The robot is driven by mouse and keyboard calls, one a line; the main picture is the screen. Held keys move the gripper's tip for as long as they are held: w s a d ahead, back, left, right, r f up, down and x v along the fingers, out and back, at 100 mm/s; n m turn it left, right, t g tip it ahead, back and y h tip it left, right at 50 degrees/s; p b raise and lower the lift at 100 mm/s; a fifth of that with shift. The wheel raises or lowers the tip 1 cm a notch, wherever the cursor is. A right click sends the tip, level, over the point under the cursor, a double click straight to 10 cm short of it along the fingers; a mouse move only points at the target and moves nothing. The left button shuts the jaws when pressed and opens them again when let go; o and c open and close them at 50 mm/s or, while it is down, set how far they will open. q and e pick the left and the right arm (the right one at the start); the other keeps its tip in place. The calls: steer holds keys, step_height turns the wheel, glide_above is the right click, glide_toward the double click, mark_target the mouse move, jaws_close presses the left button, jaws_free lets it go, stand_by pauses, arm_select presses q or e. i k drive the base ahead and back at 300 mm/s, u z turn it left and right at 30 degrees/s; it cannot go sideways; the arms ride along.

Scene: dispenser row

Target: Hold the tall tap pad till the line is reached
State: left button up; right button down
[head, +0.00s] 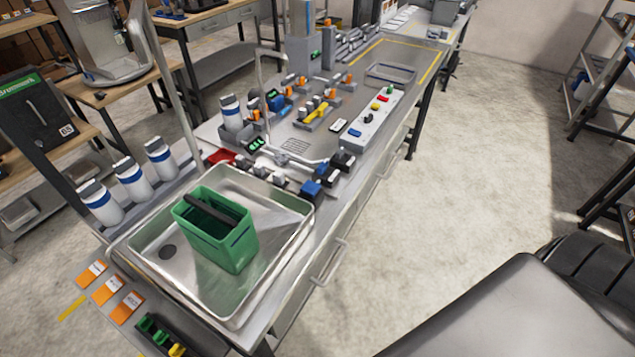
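A green open-topped container (228,253) stands upright in the metal sink basin (282,262). It has a dark bar across its top and a dark blue line near the rim of one side. Its inside is dark, and I cannot tell the liquid level. A tall grey tap pipe (172,88) rises at the basin's back left corner. A thinner bent pipe (261,86) stands farther back on the bench. Small blue and black blocks (311,189) sit along the basin's far edge; I cannot tell which is the tall tap's pad. Neither gripper is in view.
White bottles with blue bands (131,180) line the basin's left side. Orange cards (107,290) lie at the near left. A control box (372,118) with coloured buttons and small fittings crowd the bench behind. The floor (480,170) to the right is open.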

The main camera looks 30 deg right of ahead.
mark_target(311, 189)
steer(key=z, duration=1.7)
steer(key=k, duration=0.8)
steer(key=u, duration=1.35)
